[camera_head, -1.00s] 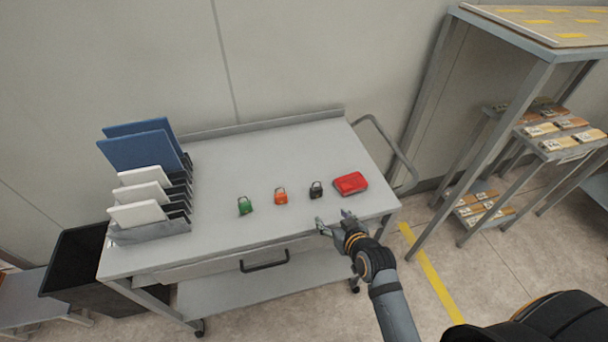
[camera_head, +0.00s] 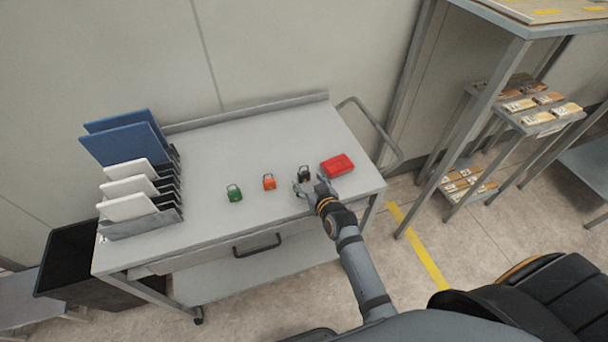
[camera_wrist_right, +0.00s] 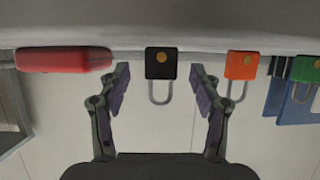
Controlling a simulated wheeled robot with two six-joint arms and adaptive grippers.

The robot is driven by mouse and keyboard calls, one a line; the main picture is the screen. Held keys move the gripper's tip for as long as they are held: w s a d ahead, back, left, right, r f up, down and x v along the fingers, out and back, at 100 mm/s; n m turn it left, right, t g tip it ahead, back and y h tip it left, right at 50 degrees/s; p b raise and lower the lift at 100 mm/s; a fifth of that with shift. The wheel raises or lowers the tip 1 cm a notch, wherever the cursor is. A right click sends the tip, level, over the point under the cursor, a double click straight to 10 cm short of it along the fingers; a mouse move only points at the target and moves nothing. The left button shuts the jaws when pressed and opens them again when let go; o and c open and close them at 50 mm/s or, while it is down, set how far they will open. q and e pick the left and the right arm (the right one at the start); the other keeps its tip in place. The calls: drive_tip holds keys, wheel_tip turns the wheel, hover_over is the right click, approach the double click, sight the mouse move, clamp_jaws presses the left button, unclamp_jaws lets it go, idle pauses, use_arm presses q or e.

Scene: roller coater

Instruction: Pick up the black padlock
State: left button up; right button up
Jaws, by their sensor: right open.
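The black padlock (camera_head: 304,173) stands on the grey cart top, between the orange padlock and the red case. My right gripper (camera_head: 310,186) is at the padlock's near side, its fingers partly covering it in the head view. In the right wrist view the black padlock (camera_wrist_right: 161,63) shows between the two open fingertips of my right gripper (camera_wrist_right: 160,80), with a gap on each side. Its shackle hangs downward in that picture. The fingers do not touch it. My left gripper is not in view.
A red case (camera_head: 337,165) lies close to the right of the black padlock. An orange padlock (camera_head: 269,182) and a green padlock (camera_head: 234,193) stand to the left. A rack with blue and white panels (camera_head: 130,186) is at the cart's left end. The cart top (camera_head: 220,150) behind is clear.

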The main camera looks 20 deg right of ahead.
sight(305, 178)
drive_tip(key=x, duration=0.4)
drive_tip(key=shift+s+r, duration=0.15)
drive_tip(key=shift+s, duration=0.05)
drive_tip(key=c, duration=1.3)
